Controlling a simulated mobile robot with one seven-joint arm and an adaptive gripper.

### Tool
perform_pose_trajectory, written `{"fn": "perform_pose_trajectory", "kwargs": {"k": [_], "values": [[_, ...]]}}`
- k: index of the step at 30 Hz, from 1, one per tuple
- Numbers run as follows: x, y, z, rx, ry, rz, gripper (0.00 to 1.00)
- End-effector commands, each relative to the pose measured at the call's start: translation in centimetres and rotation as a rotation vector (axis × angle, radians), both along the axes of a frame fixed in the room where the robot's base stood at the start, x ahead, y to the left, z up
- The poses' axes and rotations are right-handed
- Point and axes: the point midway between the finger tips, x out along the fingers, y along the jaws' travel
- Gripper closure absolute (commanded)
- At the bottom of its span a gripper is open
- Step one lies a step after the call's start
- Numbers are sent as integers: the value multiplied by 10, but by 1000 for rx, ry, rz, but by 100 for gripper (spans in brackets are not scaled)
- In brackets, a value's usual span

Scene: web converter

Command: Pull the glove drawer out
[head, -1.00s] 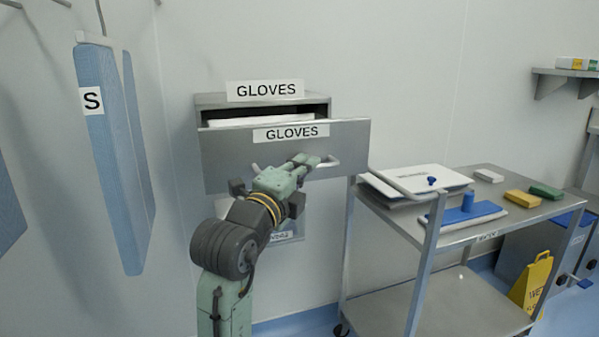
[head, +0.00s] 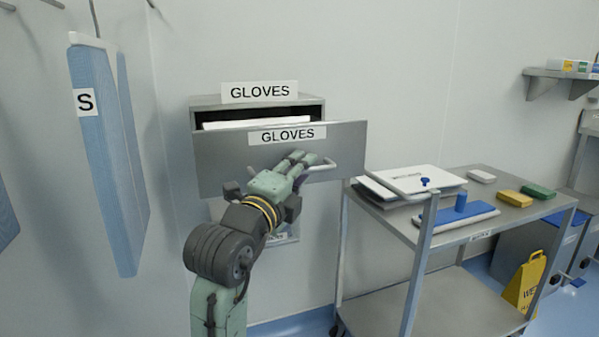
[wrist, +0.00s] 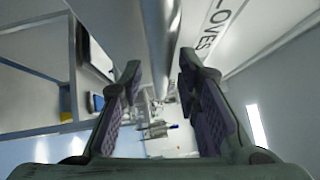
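The grey metal glove drawer (head: 225,165) stands partly pulled out of its wall housing (head: 315,107), with a dark gap and a white edge showing behind its front. Its front carries a GLOVES label (head: 287,135) and a light bar handle (head: 322,168). My gripper (head: 304,160) is at the handle, in front of the drawer. In the wrist view my gripper (wrist: 160,85) has its two fingers spread apart. A pale bar, likely the handle, runs between them from the top, and no finger is seen clamped on it. The fingers partly hide the handle in the head view.
A steel cart (head: 500,214) stands close on the right, with a blue-based tool (head: 456,218), white sheets and colored blocks on top. A yellow wet-floor sign (head: 525,283) stands beyond it. Blue garments (head: 105,150) hang at the left.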

Motion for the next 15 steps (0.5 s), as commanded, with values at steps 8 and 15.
{"fn": "perform_pose_trajectory", "kwargs": {"k": [8,15], "values": [[-4,2,0,-1,-2,0,70],[-39,22,-5,-1,-2,4,70]]}}
